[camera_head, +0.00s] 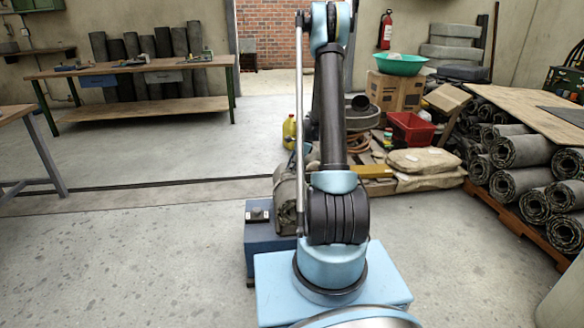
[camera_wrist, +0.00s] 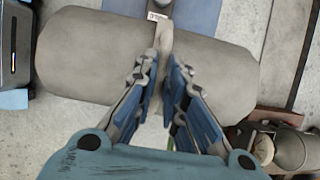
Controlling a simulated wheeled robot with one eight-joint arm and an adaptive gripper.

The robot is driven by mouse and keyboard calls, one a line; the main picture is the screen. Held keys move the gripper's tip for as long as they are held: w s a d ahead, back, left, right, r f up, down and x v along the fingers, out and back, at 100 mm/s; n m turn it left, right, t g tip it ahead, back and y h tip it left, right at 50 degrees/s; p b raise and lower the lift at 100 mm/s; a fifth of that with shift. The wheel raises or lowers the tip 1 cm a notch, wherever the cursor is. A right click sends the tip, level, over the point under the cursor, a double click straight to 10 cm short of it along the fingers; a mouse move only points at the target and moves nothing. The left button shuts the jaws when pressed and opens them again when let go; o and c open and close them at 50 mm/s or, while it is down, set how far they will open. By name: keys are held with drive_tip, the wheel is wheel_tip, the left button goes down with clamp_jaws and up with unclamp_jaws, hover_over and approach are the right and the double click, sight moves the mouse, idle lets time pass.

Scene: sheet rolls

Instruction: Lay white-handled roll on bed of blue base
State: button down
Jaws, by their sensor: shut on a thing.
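A plump grey roll (camera_wrist: 85,55) lies crosswise under my gripper in the wrist view. A pale handle strap (camera_wrist: 164,36) with a small white tag crosses its middle. My gripper (camera_wrist: 164,75) is shut on this handle, with the roll reaching out to both sides. A blue surface (camera_wrist: 195,12) shows just beyond the roll. In the head view, the blue base (camera_head: 260,238) stands on the floor left of my arm. A grey-brown roll (camera_head: 285,200) shows above its right part, partly hidden by my arm. I cannot tell whether the roll touches the base. My gripper is hidden there.
Many rolls (camera_head: 517,150) are stacked on a pallet at the right. A red crate (camera_head: 410,129), boxes and sacks (camera_head: 423,160) lie behind my arm. A workbench (camera_head: 135,72) stands at the back left. The floor (camera_head: 120,240) at the left is clear.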

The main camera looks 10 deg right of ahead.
sight(292, 178)
drive_tip(key=shift+f, duration=2.1)
drive_tip(key=c, duration=1.7)
unclamp_jaws()
drive_tip(key=shift+f, duration=0.1)
drive_tip(key=shift+o, duration=0.2)
